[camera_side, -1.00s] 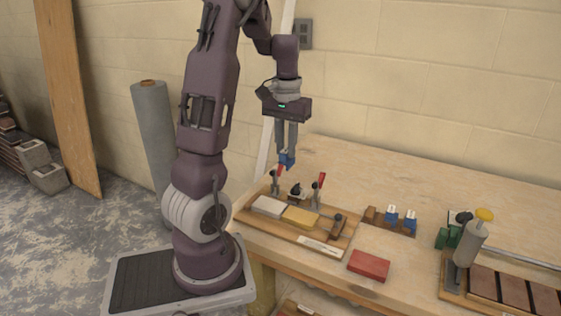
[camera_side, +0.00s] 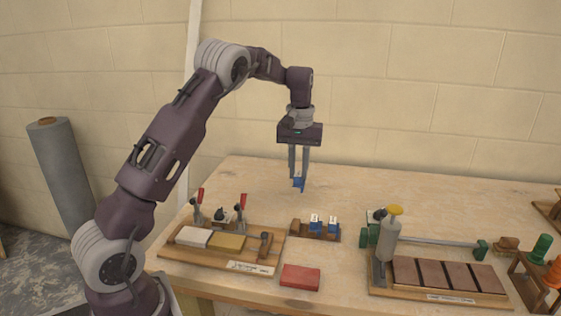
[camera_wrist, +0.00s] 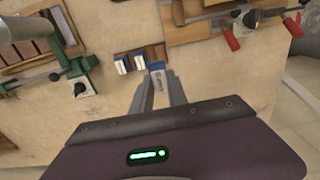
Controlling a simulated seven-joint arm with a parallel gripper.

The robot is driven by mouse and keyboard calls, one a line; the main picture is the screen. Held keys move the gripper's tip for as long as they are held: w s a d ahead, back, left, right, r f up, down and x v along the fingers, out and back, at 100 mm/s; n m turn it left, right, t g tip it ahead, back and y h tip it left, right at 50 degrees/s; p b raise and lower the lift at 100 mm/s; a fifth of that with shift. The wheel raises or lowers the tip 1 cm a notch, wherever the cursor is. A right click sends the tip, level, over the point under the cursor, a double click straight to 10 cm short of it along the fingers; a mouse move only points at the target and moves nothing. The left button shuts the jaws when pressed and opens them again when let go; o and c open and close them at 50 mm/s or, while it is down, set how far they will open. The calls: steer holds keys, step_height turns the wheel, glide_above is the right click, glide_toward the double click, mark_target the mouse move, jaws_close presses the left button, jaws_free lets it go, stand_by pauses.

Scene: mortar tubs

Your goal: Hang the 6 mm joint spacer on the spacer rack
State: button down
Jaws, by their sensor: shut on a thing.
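My gripper (camera_side: 298,177) is shut on a blue spacer (camera_side: 299,185) and holds it pointing down, above the bench. In the wrist view the blue spacer (camera_wrist: 157,66) sits between the fingertips (camera_wrist: 160,82), with a pale label whose marking I cannot read. The spacer rack (camera_side: 297,230) is a small wooden block on the bench, below and slightly right of the gripper in the side view. Two blue spacers with white faces (camera_side: 315,224) (camera_side: 332,224) hang on it. In the wrist view the rack (camera_wrist: 153,52) lies just beyond the held spacer, which appears apart from it.
A board with red-handled clamps (camera_side: 222,262) lies left of the rack. A red block (camera_side: 300,277) lies in front. To the right stand a grey cylinder with a yellow cap (camera_side: 389,240) and a board of brown tiles (camera_side: 436,276). The bench behind the rack is clear.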

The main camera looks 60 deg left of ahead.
step_height(320, 180, down, 14)
steer(key=shift+r, duration=0.15)
stand_by(0.5)
stand_by(0.7)
steer(key=c, duration=0.7)
jaws_free()
steer(key=shift+c, duration=0.2)
step_height(320, 180, up, 7)
